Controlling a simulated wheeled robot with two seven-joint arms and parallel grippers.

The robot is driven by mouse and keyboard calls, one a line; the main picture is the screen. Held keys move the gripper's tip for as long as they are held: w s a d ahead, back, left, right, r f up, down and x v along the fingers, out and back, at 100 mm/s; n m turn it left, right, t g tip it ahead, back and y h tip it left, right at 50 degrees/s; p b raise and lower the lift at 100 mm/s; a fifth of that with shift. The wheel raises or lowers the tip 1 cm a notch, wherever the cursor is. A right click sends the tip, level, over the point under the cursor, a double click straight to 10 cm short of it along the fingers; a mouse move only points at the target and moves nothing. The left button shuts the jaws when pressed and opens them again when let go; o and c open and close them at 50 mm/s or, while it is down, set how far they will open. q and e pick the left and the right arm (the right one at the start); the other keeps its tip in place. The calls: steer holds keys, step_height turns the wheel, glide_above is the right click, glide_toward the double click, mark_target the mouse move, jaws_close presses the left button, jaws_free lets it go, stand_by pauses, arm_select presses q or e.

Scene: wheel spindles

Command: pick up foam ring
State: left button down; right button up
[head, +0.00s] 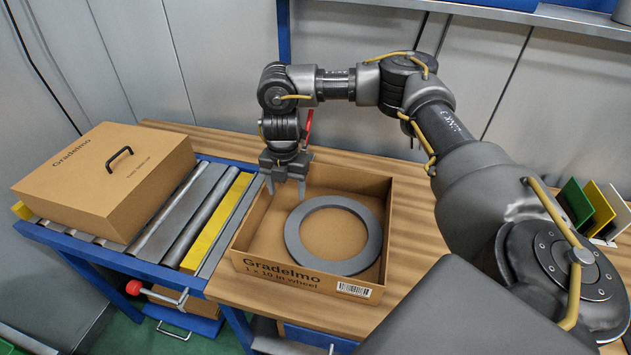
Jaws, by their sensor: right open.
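A flat grey foam ring (369,257) lies inside an open cardboard box (312,282) marked "Gradelmo" on the bench. Its hole shows the box's brown inside. My right gripper (286,192) points down over the back left part of the box, up and to the left of the ring. Its fingers are apart with nothing between them, and it does not appear to touch the ring. I cannot tell its exact height over the box floor. My left gripper is not in view.
A closed cardboard box (105,180) with a black handle sits on a roller conveyor (172,222) at the left. The wooden bench (415,220) is clear right of the open box. Coloured panels (600,205) stand at the far right. A metal wall rises behind.

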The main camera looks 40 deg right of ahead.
glide_toward(293, 222)
steer(key=shift+s+f, duration=0.2)
steer(key=shift+s, duration=0.35)
steer(key=shift+s+f, duration=0.2)
steer(key=shift+s, duration=0.4)
steer(key=w+f, duration=0.2)
steer(key=shift+w+f, duration=0.15)
steer(key=shift+f, duration=0.7)
step_height(293, 222, down, 4)
steer(key=shift+d, duration=0.1)
steer(key=shift+r, duration=0.15)
steer(key=shift+c, duration=0.4)
steer(key=c, duration=0.7)
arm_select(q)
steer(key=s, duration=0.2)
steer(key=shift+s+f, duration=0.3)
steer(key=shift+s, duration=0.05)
arm_select(e)
steer(key=shift+c, duration=1.4)
